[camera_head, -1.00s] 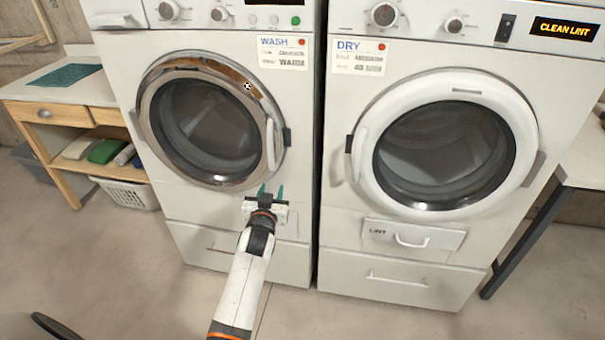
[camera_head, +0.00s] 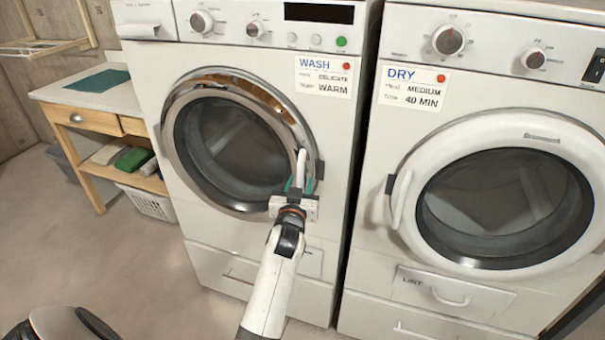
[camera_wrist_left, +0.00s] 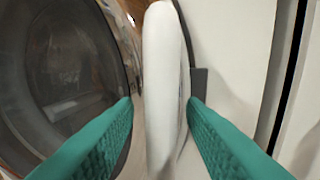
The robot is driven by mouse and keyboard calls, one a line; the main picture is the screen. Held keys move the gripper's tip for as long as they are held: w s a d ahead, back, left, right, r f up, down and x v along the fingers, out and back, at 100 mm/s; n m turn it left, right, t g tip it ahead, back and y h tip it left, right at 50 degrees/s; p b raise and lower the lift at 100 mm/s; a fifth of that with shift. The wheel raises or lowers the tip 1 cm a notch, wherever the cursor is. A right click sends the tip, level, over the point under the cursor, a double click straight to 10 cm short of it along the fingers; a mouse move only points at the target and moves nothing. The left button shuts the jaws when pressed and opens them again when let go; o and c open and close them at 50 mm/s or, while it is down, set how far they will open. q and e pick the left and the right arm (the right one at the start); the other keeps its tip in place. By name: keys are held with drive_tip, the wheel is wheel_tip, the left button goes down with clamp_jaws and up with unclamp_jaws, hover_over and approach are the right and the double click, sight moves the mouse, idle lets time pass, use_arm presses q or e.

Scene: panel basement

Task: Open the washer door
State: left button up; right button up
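The washer (camera_head: 255,240) stands left of the dryer, under the WASH label. Its round glass door (camera_head: 232,148) with a chrome ring looks closed. The white door handle (camera_head: 301,168) is at the right edge of the door. My left gripper (camera_head: 298,186) is at the handle's lower part. In the left wrist view the white handle (camera_wrist_left: 164,80) stands between the two teal fingers (camera_wrist_left: 160,115), with a visible gap on its right side. The fingers are open around the handle. My right gripper is not in view.
The dryer (camera_head: 395,225) stands close on the right, its white door (camera_head: 410,205) closed. A wooden table (camera_head: 95,100) with a white basket (camera_head: 150,203) below is at the left. Bare floor (camera_head: 150,270) lies in front of the washer at left.

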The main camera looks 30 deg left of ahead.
use_arm(q)
drive_tip(key=shift+w+a, duration=0.15)
drive_tip(key=shift+w, duration=0.25)
drive_tip(key=shift+s+r, duration=0.15)
drive_tip(key=shift+s, duration=0.1)
drive_tip(key=shift+d, duration=0.2)
drive_tip(key=shift+c, duration=1.2)
drive_tip(key=c, duration=0.3)
clamp_jaws()
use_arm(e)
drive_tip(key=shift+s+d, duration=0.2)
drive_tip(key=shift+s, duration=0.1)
